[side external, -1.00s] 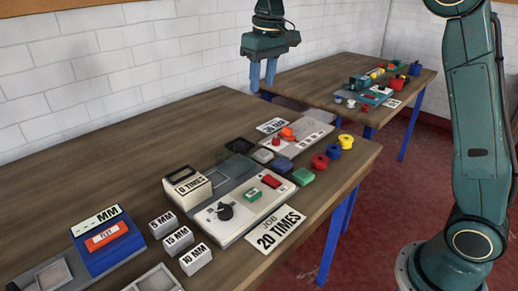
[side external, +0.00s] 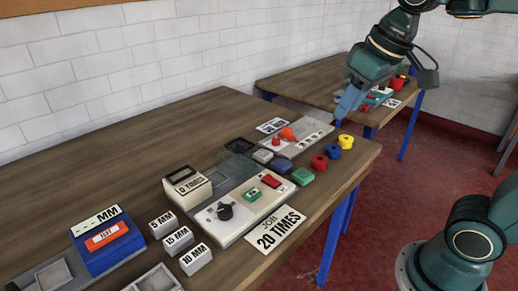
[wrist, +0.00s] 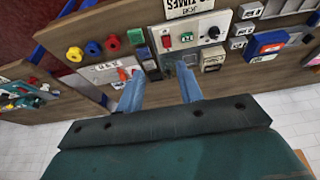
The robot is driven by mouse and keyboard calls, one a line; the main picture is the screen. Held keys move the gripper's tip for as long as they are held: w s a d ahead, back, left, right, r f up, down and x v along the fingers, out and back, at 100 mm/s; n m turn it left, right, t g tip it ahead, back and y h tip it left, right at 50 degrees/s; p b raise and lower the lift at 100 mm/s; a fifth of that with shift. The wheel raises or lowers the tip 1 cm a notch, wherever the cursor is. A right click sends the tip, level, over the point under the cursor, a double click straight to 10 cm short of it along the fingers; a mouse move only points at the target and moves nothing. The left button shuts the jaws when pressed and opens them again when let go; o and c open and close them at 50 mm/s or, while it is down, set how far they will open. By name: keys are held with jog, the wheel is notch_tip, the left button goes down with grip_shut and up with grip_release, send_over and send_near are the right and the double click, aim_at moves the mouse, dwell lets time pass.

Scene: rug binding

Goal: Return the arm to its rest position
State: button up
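My gripper (side external: 345,106) is raised in the air over the far right end of the near table (side external: 110,152), tilted with its blue fingers slanting down and left. In the wrist view the two fingers of my gripper (wrist: 159,76) stand apart with nothing between them, so it is open and empty. My arm reaches in from the top right in the side view, bent, and part of it is out of the picture.
The near table holds a control panel (side external: 231,236), a "JOB 20 TIMES" card (side external: 276,229), several coloured knobs (side external: 333,151), MM blocks (side external: 178,240) and a blue TEXT box (side external: 101,258). A second table (side external: 305,78) stands behind. The air above the near table's left is clear.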

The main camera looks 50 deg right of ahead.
jog(key=s+f+t, duration=0.1)
jog(key=s+f, duration=0.4)
jog(key=s, duration=0.3)
jog(key=shift+s+f, duration=0.25)
jog(key=shift+s, duration=0.1)
